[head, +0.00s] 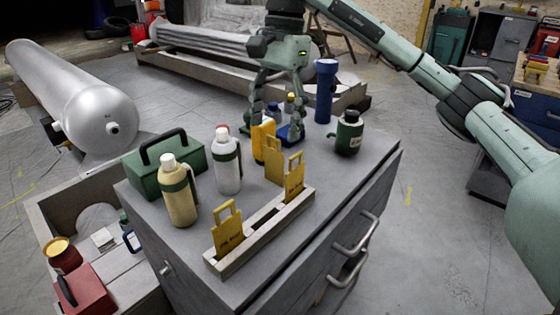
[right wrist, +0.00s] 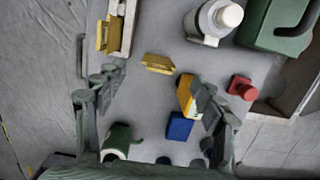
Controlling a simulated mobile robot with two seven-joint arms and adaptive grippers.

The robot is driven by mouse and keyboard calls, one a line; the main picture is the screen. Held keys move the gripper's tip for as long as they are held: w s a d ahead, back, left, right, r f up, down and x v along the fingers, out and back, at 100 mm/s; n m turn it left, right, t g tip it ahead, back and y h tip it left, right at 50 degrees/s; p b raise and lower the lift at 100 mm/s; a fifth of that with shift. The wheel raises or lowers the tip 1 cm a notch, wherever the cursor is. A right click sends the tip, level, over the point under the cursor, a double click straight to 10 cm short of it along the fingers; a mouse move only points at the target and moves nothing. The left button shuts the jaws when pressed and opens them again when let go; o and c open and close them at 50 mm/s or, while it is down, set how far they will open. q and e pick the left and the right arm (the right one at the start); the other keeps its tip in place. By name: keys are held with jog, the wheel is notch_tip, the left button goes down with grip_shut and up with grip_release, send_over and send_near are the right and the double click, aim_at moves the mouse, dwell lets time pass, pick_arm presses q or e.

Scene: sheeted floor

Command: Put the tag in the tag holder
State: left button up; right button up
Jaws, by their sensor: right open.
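The pale tag holder (head: 247,247), a long slotted bar, lies along the front of the grey cabinet top. One yellow tag (head: 228,231) stands at its near end and another yellow tag (head: 294,180) at its far end. A third yellow tag (head: 273,161) is behind the holder, apart from it; it also shows in the right wrist view (right wrist: 158,64). The holder shows at that view's top left (right wrist: 126,32). My right gripper (head: 272,127) is open, pointing down beyond the loose tag; its fingers (right wrist: 155,82) are spread with the tag ahead between them. My left gripper is out of view.
A yellow box (right wrist: 184,94) and a blue object (right wrist: 180,127) are beside one right finger. A dark green jar (head: 349,134), blue flashlight (head: 326,90), white bottle (head: 227,160), beige bottle (head: 177,192) and green toolbox (head: 146,160) crowd the top. Bare surface surrounds the holder.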

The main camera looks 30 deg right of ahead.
aim_at(274, 161)
jog(key=f, duration=0.5)
jog(key=a+f, duration=0.1)
jog(key=f, duration=0.1)
jog(key=shift+s+f, duration=0.25)
jog(key=shift+f, duration=0.05)
jog(key=c, duration=1.1)
